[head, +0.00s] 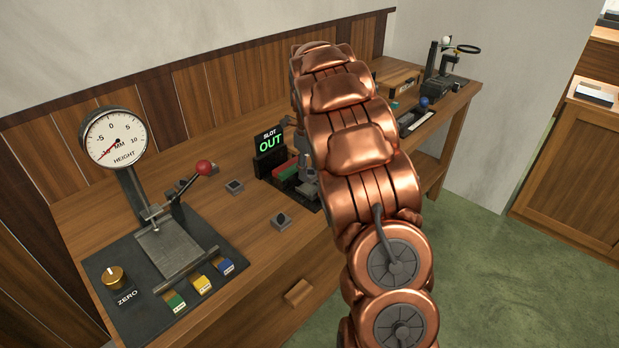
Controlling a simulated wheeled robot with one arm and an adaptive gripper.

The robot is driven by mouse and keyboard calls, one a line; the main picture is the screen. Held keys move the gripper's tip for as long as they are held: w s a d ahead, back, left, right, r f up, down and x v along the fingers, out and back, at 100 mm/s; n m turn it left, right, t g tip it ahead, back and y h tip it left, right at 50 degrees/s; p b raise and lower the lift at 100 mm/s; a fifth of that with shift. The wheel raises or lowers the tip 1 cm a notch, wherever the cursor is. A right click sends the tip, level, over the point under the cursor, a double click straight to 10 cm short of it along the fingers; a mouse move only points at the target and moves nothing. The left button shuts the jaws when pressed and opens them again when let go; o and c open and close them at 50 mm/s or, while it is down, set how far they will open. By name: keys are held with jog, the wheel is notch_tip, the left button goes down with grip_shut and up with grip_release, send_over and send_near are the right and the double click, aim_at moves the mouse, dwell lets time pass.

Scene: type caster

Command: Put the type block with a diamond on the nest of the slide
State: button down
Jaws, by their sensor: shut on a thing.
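My copper arm covers the middle of the head view, and my gripper is hidden behind it. Small grey blocks lie on the bench: one block (235,187) left of the slot display and another block (281,220) nearer the front edge. Their top marks are too small to read, so I cannot tell which bears a diamond. A dark fixture with red and green parts (286,169) sits below the slot display (270,142), which reads OUT. My arm partly covers this fixture. I cannot make out the slide's nest.
A height gauge (115,138) with a red-knobbed lever (203,168) stands at the left on a dark plate, beside green, yellow and blue tabs. A dark tray with a blue ball (424,101) and a magnifier stand (447,70) are at the far right. Bench (250,260) front is clear.

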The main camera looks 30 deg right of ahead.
aim_at(310, 171)
jog(key=shift+f+p, duration=0.35)
jog(key=shift+f, duration=1.45)
jog(key=shift+f, duration=0.15)
jog(key=c, duration=0.7)
grip_release()
jog(key=shift+o, duration=0.2)
notch_tip(310, 171, up, 12)
jog(key=b, duration=0.2)
jog(key=shift+f+b, duration=0.15)
jog(key=shift+b, duration=0.2)
jog(key=shift+r, duration=0.35)
jog(key=shift+a, duration=0.1)
